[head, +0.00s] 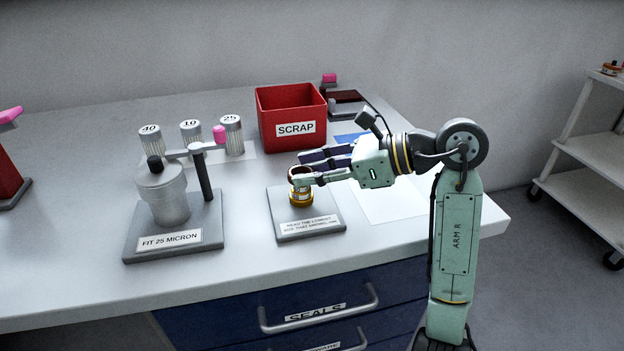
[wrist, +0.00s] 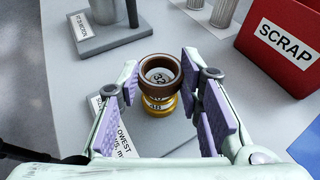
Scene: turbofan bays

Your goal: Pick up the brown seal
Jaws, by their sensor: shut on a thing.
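The brown seal (head: 299,170) is a ring at the top of a yellow stepped gauge (head: 300,197) on a grey plate. In the wrist view the seal (wrist: 160,63) shows as a thick brown ring around the gauge's numbered top face, above the yellow steps (wrist: 161,106). My gripper (head: 305,168) reaches in from the right, low over the plate. In the wrist view its purple-padded fingers (wrist: 160,78) stand on either side of the seal, shut on it. I cannot tell whether the seal is still seated on the gauge.
A red SCRAP bin (head: 290,118) stands just behind my gripper. A filter housing on a plate (head: 174,236) labelled FIT 25 MICRON and several numbered filters (head: 190,133) are to the left. A white sheet (head: 388,202) lies under my arm. The bench front is clear.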

